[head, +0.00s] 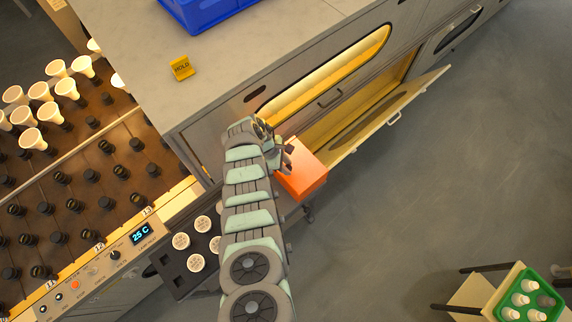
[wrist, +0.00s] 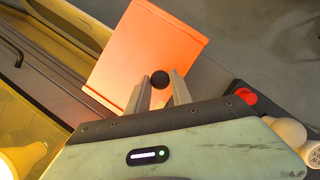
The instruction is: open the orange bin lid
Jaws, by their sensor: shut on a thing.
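The orange bin (head: 303,178) stands in front of the grey cabinet, just right of my gripper (head: 284,158) in the head view. In the wrist view its flat orange lid (wrist: 150,45) fills the upper middle, and a round black knob (wrist: 160,79) stands on it near one edge. The two fingers of my gripper (wrist: 161,94) are on either side of the knob and shut on it. The lid looks flat over the bin; I cannot see a gap under it. My arm hides the bin's left side in the head view.
A cabinet door (head: 385,117) hangs open just behind the bin. A black tray of bulbs (head: 190,255) is left of my arm, beside the socket rack (head: 100,190). A green crate (head: 545,287) sits lower right. The floor between is clear.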

